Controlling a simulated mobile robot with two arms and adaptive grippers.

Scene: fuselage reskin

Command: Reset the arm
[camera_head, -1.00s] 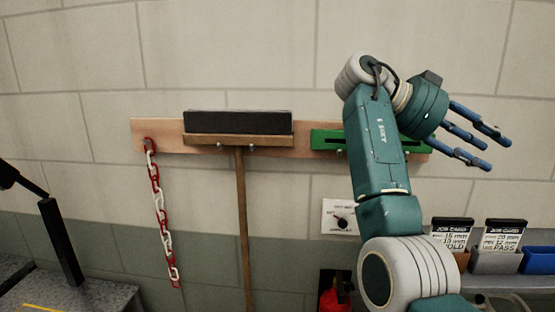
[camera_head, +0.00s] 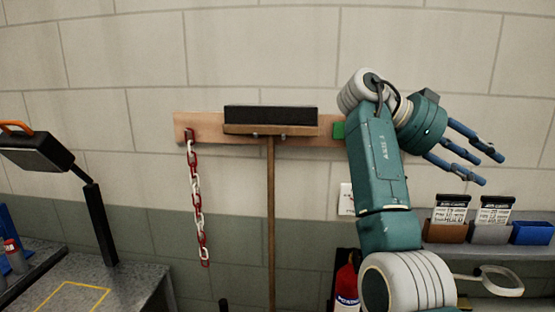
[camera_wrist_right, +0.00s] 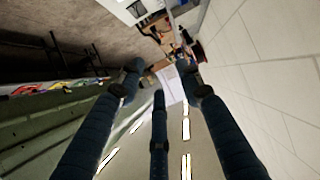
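My right arm is raised at the right of the head view, in front of the wall. Its gripper (camera_head: 470,153) points right, with its blue fingers spread and nothing between them. In the right wrist view the fingers (camera_wrist_right: 160,90) stand apart and empty, with the room far beyond them. My left gripper does not show in the head view.
A broom (camera_head: 271,200) and a red and white chain (camera_head: 195,200) hang on a wooden rail (camera_head: 205,124). A workbench (camera_head: 125,288) with a lamp (camera_head: 38,150) stands left. Card bins (camera_head: 490,233) and a magnifier (camera_head: 503,281) are at right. A red extinguisher (camera_head: 347,285) is low.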

